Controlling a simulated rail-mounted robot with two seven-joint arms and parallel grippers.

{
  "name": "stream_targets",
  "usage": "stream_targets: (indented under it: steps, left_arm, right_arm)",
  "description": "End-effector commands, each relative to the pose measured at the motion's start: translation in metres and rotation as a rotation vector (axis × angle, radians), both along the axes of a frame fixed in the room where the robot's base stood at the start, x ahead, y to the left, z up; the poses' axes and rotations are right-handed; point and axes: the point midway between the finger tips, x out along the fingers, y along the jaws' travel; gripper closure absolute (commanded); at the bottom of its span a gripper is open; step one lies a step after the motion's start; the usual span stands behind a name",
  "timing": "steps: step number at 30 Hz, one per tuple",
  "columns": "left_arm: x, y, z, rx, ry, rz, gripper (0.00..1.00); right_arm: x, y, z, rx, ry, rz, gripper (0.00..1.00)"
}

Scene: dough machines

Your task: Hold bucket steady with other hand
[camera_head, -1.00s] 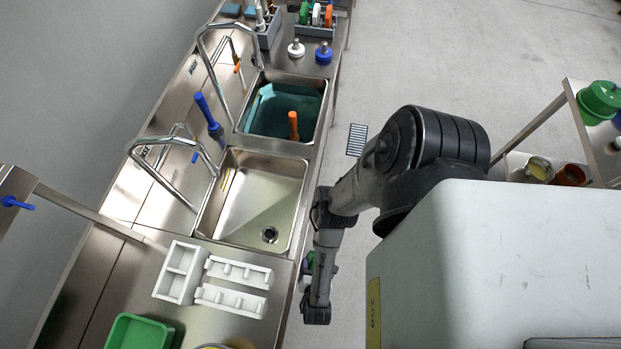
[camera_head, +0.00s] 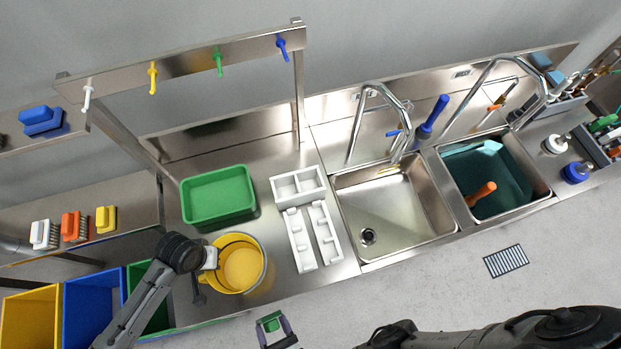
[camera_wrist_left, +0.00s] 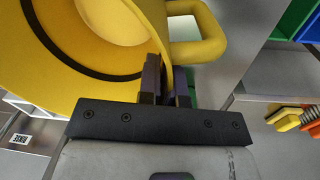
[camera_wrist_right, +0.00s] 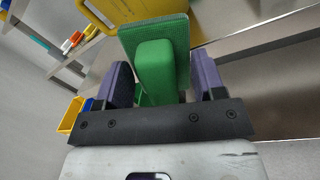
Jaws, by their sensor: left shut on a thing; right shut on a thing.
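My left gripper (camera_head: 208,264) is at the bucket's left side. In the left wrist view, its fingers (camera_wrist_left: 165,88) are shut on the bucket's wall, close beside the yellow handle (camera_wrist_left: 208,38). My right gripper (camera_head: 277,336) is in front of the counter, below and apart from the bucket. In the right wrist view, its fingers (camera_wrist_right: 163,82) are shut on a green scrubber (camera_wrist_right: 155,65), whose flat pad faces away, toward the yellow bucket (camera_wrist_right: 130,8).
A green tray (camera_head: 217,196) and white divided holders (camera_head: 298,186) stand behind and right of the bucket. Two sinks are further right, the near one (camera_head: 395,212) empty. Yellow, blue and green bins (camera_head: 92,300) stand at left. An overhead rail (camera_head: 180,70) carries hooks.

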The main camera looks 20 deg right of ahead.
Motion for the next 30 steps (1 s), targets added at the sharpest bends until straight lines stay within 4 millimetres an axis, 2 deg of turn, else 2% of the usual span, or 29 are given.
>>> stream_targets:
  steps: [3,10,20,30]
  left_arm:
    - [0.000,0.001,-0.001,0.003,0.001,0.001,1.00]
    - [0.000,0.001,-0.001,0.002,0.000,0.001,1.00]
    - [0.000,0.001,-0.001,0.002,0.000,0.001,1.00]
    - [0.000,0.001,-0.001,0.002,0.000,0.001,1.00]
  right_arm:
    - [0.007,0.021,0.025,0.005,-0.029,-0.003,0.56]
    - [0.016,0.041,0.052,0.001,-0.061,-0.012,0.56]
    - [0.026,0.044,0.058,0.000,-0.068,-0.015,0.56]
    - [0.049,0.043,0.060,0.000,-0.068,-0.015,0.56]
